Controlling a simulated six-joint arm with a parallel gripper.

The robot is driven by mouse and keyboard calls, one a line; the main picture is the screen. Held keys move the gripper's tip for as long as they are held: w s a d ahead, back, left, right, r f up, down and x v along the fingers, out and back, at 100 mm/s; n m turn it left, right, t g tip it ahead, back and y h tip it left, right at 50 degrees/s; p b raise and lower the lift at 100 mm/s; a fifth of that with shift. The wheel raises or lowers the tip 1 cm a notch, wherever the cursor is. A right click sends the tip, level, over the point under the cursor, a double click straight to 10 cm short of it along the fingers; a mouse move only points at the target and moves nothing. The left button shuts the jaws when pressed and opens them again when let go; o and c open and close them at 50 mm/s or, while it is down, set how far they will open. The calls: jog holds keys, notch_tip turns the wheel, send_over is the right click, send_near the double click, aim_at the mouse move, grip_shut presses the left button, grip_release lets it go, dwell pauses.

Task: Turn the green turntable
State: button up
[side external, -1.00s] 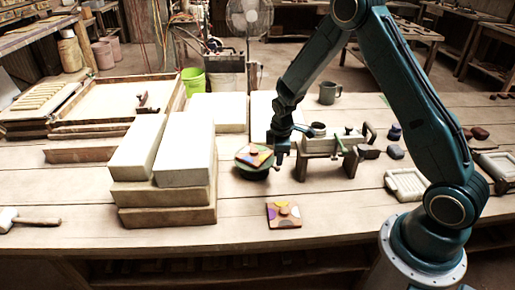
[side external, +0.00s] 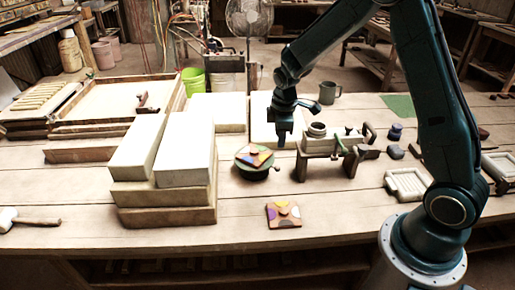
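The green turntable (side external: 254,173) stands on the wooden workbench near the middle. Its dark green edge shows under a patterned tile (side external: 254,156) in orange, blue and other colours, which lies on top with a small raised piece at its middle. My gripper (side external: 281,140) points down just to the right of and a little beyond the turntable, apart from it and above the bench. Its fingers are small and dark here, and I cannot tell whether they are open or shut. I see nothing held in it.
A small press (side external: 335,148) with a ring on top stands close on the right. Stacked pale blocks (side external: 185,150) stand to the left. A second patterned tile (side external: 284,214) lies in front. A grey mug (side external: 329,92) and a green sheet (side external: 398,105) are behind. The bench front is mostly clear.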

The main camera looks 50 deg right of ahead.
jog(key=shift+w+a+f, duration=0.1)
grip_shut()
jog(key=w+a+f+n+g+h, duration=0.1)
jog(key=w+a+f+n, duration=0.1)
jog(key=a+f+n, duration=0.3)
jog(key=shift+w+a+n+g, duration=0.4)
jog(key=shift+a+n, duration=0.7)
jog(key=shift+n, duration=0.8)
